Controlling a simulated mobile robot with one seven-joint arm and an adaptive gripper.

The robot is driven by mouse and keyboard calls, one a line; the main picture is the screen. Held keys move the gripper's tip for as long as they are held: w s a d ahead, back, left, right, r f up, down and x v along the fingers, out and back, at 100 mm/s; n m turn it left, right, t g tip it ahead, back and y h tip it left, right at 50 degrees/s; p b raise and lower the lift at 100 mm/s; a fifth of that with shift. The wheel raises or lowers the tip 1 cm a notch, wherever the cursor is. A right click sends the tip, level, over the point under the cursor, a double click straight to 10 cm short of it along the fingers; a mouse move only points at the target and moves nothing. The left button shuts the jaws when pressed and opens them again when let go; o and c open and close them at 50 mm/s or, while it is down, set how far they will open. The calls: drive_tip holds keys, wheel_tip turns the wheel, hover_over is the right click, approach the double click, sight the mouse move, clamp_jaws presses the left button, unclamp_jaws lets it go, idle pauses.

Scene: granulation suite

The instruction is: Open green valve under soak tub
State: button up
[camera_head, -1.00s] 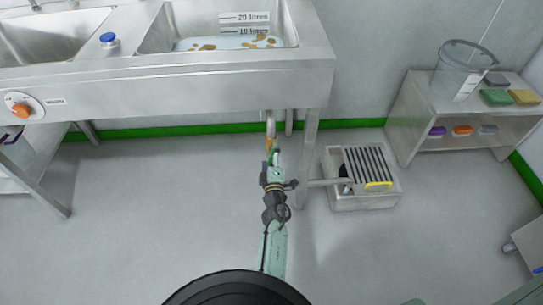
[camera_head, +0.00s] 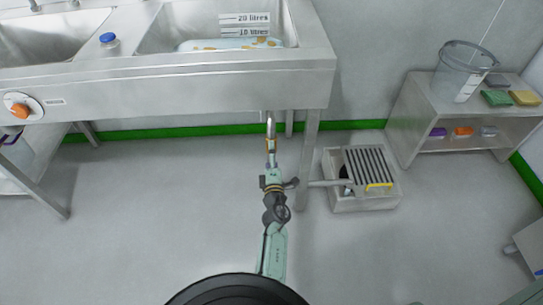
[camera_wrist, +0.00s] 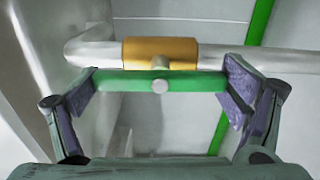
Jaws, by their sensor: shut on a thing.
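The green valve handle (camera_wrist: 160,82) is a straight bar below a brass valve body (camera_wrist: 160,52) in the wrist view. It runs roughly parallel to the pipe (camera_wrist: 230,56) there. My gripper (camera_wrist: 159,84) is shut on the handle, one purple pad at each end. In the head view my gripper (camera_head: 271,157) is under the soak tub (camera_head: 230,42), just below the drain pipe (camera_head: 270,126); the green handle cannot be made out there. The tub holds a pale, shallow layer with brown pieces, below the litre marks.
A steel sink leg (camera_head: 309,150) stands close right of my gripper. Beyond it is a floor drain box (camera_head: 361,202) with a grate. A low shelf (camera_head: 455,143) stands at the right. The floor left of my arm is clear.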

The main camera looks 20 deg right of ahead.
drive_tip(key=o, duration=0.9)
drive_tip(key=v, duration=0.7)
drive_tip(key=shift+s, duration=0.25)
drive_tip(key=shift+a+r, duration=0.15)
